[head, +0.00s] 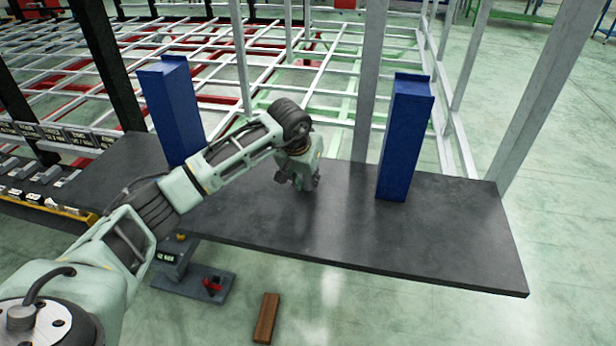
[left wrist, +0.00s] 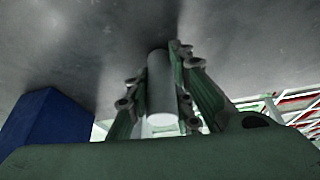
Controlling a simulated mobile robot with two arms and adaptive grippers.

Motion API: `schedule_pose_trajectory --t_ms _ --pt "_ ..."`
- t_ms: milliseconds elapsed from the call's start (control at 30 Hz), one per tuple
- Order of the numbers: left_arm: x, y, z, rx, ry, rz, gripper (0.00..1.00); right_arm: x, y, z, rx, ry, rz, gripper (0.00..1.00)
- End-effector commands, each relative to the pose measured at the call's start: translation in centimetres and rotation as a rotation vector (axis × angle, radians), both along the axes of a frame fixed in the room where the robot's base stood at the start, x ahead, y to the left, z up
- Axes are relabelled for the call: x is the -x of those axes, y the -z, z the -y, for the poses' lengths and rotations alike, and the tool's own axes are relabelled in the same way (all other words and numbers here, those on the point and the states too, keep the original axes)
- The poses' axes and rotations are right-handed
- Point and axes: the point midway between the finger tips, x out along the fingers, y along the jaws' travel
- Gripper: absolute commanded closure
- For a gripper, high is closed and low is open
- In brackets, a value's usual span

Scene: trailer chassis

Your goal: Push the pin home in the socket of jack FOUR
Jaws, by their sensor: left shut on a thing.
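My left gripper (head: 302,185) is over the dark grey slab (head: 440,240), between two blue posts, with its fingers pointing down. In the left wrist view its two fingers (left wrist: 166,95) are shut on a pale grey cylinder, the pin (left wrist: 161,85). The pin's far end meets or comes close to the dark surface; I cannot tell whether it is in a socket. In the head view I cannot make out the pin. A jack-like grey stand (head: 172,255) with a small label shows below the slab's front edge; its label is too small to read. My right gripper is not in view.
Blue posts (head: 172,110) (head: 405,140) stand on the slab either side of the gripper. A grey floor plate with a red part (head: 212,285) and a brown block (head: 266,318) lie in front. A labelled rack (head: 50,135) stands at left, a metal frame behind.

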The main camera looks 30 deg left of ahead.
Motion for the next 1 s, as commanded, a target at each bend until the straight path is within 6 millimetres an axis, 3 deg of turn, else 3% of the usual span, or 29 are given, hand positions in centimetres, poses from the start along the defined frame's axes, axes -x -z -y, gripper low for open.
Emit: schedule_pose_trajectory --t_ms 233,633,1000 --pt "0.0 0.1 0.0 0.0 0.0 0.0 0.6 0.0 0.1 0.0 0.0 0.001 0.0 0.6" --pt "0.0 -0.6 0.0 0.001 0.0 -0.001 0.6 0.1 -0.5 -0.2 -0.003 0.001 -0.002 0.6" --pt "2.5 -7.1 0.0 -0.002 0.0 0.002 0.6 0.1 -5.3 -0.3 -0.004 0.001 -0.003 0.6"
